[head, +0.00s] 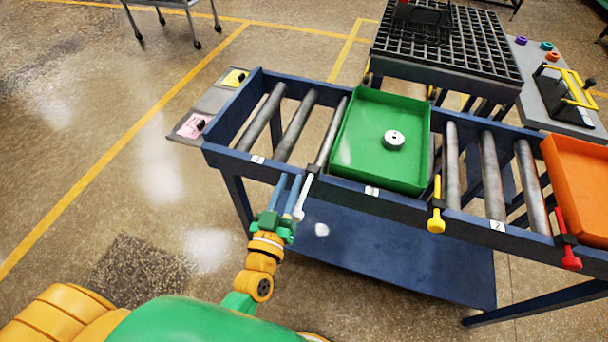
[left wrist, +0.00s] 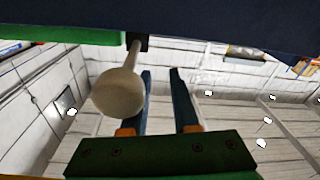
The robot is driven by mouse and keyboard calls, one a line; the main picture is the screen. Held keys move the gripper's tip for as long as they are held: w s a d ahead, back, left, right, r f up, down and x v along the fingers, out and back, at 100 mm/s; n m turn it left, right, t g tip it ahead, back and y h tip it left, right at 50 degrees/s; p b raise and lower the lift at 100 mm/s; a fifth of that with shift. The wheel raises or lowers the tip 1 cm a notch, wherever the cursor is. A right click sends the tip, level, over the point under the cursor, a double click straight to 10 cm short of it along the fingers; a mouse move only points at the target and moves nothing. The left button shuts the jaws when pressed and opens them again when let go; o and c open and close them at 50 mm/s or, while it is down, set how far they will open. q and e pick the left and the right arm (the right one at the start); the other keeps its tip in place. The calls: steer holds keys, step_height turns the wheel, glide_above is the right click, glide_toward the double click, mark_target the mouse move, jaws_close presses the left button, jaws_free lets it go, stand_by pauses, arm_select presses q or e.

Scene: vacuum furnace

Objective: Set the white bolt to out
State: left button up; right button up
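The white bolt (head: 304,196) sits at the front rail of the blue roller conveyor, left of the green tray. Its rod runs from the rail down to a round knob at its lower end. In the left wrist view the white bolt (left wrist: 120,92) hangs from the dark rail, knob large and close. My left gripper (head: 287,189) is open, its two blue fingers pointing up beside the bolt, on its left in the head view. In the left wrist view the gap between the fingers (left wrist: 164,92) is empty, and the knob overlaps the left finger. Contact cannot be told. My right gripper is out of view.
The green tray (head: 352,150) holds a grey-white disc (head: 394,140) on the rollers. A yellow bolt (head: 436,212) and a red bolt (head: 569,248) sit further right on the rail (head: 400,206). An orange tray (head: 582,200) is at the right. A blue lower shelf (head: 400,255) lies below.

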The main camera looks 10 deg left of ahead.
arm_select(q)
steer(key=s, duration=1.6)
steer(key=shift+d+f, duration=0.3)
steer(key=shift+f, duration=0.15)
